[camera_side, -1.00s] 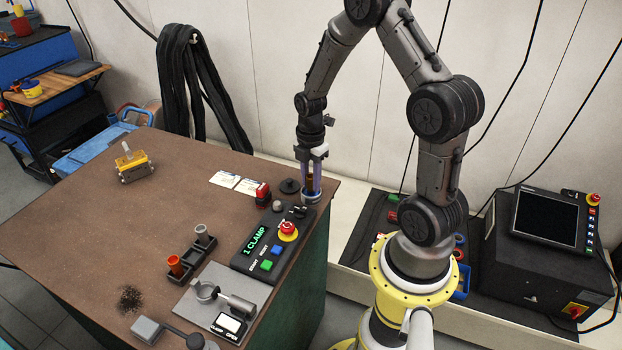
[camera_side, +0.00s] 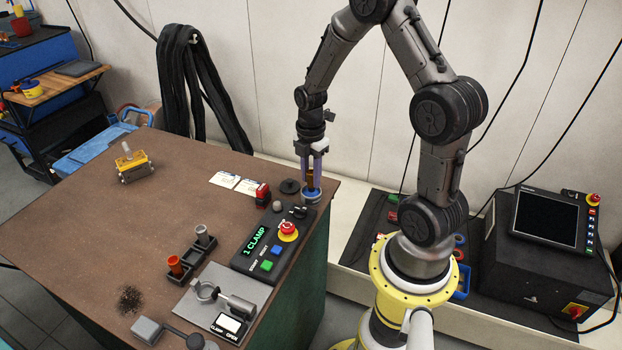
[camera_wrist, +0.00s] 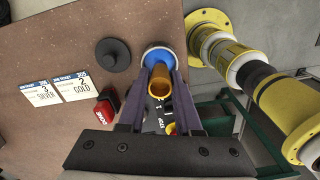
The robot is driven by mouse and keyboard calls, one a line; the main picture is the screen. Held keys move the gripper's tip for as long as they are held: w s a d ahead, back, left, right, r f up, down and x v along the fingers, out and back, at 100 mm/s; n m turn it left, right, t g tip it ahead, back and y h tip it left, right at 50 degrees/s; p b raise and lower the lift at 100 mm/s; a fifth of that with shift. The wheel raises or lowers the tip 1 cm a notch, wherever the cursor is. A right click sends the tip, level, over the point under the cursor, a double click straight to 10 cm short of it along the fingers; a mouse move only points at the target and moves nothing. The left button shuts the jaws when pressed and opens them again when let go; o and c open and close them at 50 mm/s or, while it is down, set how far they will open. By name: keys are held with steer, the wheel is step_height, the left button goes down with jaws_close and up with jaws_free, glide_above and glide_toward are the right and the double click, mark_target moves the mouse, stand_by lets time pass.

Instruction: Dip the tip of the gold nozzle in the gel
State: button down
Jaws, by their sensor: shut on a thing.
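My gripper (camera_side: 311,182) is shut on the gold nozzle, above the far right corner of the bench. In the wrist view the gold nozzle (camera_wrist: 158,84) sits between the two fingers of my gripper (camera_wrist: 160,80). The nozzle lines up over the tin. The fingers hide its tip in the side view, and I cannot tell whether it touches the gel.
A black lid (camera_side: 290,186) and a red DONE button (camera_side: 263,193) stand close left of the tin. The clamp control box (camera_side: 268,245), a rack with copper (camera_side: 175,265) and grey (camera_side: 202,235) nozzles, and a clamp fixture (camera_side: 225,300) are nearer. The bench's left side is mostly clear.

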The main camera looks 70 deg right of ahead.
mark_target(311, 172)
steer(key=shift+r, duration=2.7)
